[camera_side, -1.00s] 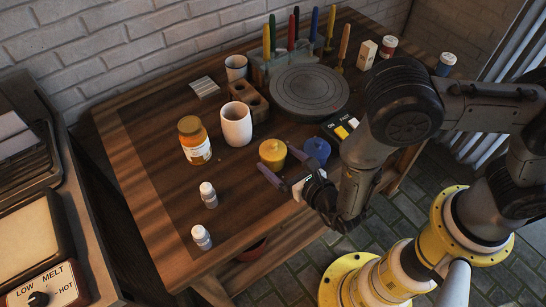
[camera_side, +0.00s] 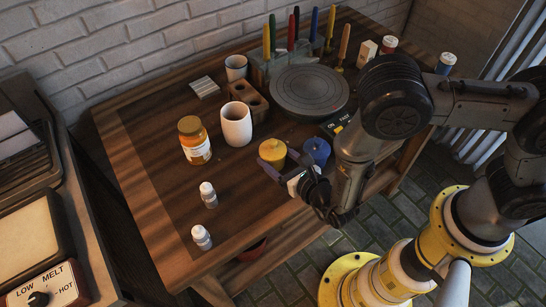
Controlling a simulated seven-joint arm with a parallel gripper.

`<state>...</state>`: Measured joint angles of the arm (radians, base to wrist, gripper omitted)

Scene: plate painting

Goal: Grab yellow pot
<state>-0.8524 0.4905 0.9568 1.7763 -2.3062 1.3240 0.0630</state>
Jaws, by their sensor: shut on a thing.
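The yellow pot (camera_side: 272,149) is a small round pot with a lid, upright near the right front of the wooden table. My gripper (camera_side: 277,160) reaches in from the lower right, with its fingers on either side of the pot's near part, shut on it. The fingers hide some of the pot's lower side. Whether the pot is clear of the table cannot be told. A blue pot (camera_side: 317,150) stands just to its right, close to my gripper.
A white cup (camera_side: 236,125) and an orange jar (camera_side: 194,139) stand to the left. A grey turntable (camera_side: 309,90) lies behind, with colored tools (camera_side: 291,32) upright beyond it. Two small white bottles (camera_side: 208,194) stand near the front left.

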